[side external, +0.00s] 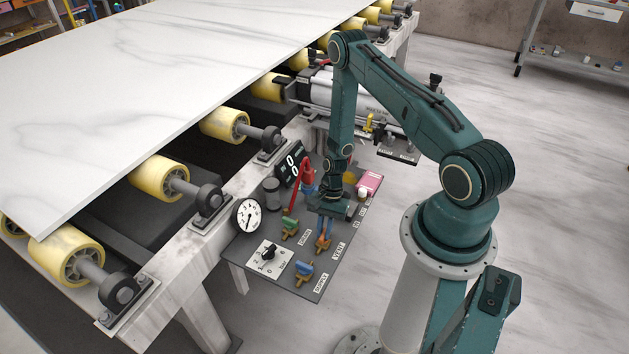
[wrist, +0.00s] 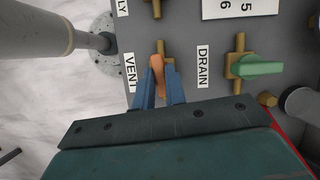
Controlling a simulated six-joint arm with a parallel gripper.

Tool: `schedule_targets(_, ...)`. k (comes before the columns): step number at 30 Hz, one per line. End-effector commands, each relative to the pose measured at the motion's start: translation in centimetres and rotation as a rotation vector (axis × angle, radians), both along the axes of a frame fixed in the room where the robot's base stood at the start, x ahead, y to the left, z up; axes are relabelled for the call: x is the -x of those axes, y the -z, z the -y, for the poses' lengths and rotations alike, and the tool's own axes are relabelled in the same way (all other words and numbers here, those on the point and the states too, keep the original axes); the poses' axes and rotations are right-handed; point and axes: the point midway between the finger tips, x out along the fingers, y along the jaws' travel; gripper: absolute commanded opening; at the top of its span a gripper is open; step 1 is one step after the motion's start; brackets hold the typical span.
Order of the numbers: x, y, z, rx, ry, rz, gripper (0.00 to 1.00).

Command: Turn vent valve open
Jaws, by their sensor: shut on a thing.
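The vent valve has an orange handle (wrist: 157,75) on a brass body, beside the VENT label (wrist: 130,73). In the wrist view the handle looks roughly in line with the brass pipe, slightly tilted. My gripper (wrist: 158,88) has its two blue fingers on either side of the handle and is shut on it.
The drain valve's green handle (wrist: 260,66) lies crosswise to its pipe, near the gripper. The supply valve (side external: 304,270), a selector knob (side external: 268,252), a gauge (side external: 248,215) and a red lever (side external: 298,188) crowd the grey panel. A stone slab (side external: 130,75) lies on yellow rollers behind.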

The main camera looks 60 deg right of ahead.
Motion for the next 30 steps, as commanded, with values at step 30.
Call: schedule_targets(30, 0.06, -0.02, 0.04, 0.001, 0.134, 0.001, 0.35)
